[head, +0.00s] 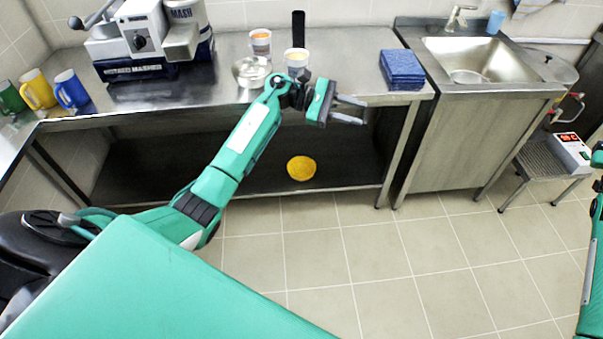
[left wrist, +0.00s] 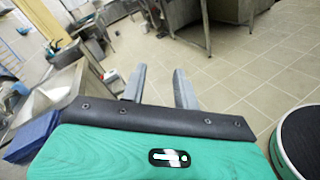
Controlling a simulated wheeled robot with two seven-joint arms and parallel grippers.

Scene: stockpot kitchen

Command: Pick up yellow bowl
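The yellow bowl (head: 301,168) sits on the dark lower shelf (head: 235,168) under the steel counter, near the shelf's front edge. My left gripper (head: 350,110) is in front of the counter's front edge, above and to the right of the bowl, pointing right. Its two fingers are apart with nothing between them. In the left wrist view the open fingers (left wrist: 160,85) show against the floor, and the bowl is not in that view. My right arm shows only in part at the right edge of the head view, and its gripper is out of sight.
The steel counter (head: 345,42) holds a blue cloth stack (head: 402,68), a metal pot (head: 251,71), cups, mugs and a mixer-like machine (head: 150,38). A sink cabinet (head: 440,140) stands to the right. A low stool (head: 545,160) is beyond it. The tiled floor in front is clear.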

